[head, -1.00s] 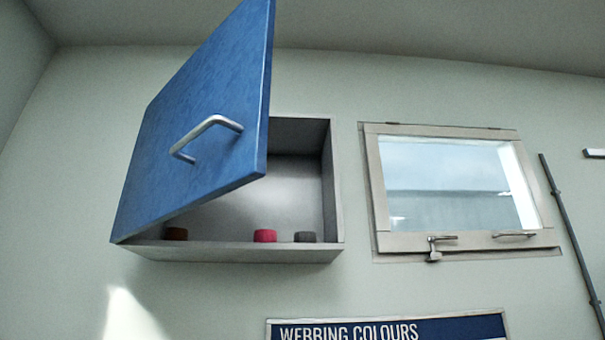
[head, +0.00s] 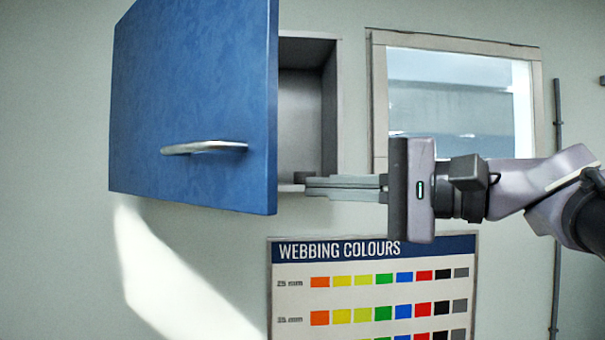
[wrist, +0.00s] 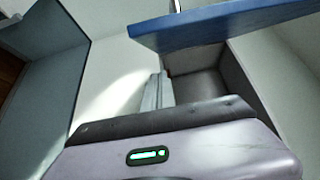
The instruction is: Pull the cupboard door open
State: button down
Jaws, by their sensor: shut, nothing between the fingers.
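The blue cupboard door (head: 190,90) is hinged at its left and stands partly open. Its silver bar handle (head: 205,148) is on the front, with nothing on it. The grey cupboard (head: 328,110) shows its inside to the right of the door's free edge. My gripper (head: 310,187) is shut and empty, pointing left, its tips just right of the door's free edge, near the cupboard's lower front. In the wrist view the fingers (wrist: 160,78) point towards the opening below the blue door (wrist: 230,25); I cannot tell whether they touch anything. The cupboard floor is mostly hidden.
A framed window (head: 455,100) is right of the cupboard, partly behind my arm. A webbing colours chart (head: 375,250) hangs below. A dark pipe (head: 557,200) runs down the wall at right. The wall left of the chart is clear.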

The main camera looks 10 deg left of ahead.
aim_at(256, 189)
jog(key=shift+s+a+f+p, duration=0.1)
jog(key=shift+a+p, duration=1.05)
jog(key=shift+a, duration=3.55)
jog(key=shift+w, duration=0.25)
jog(key=shift+s, duration=0.1)
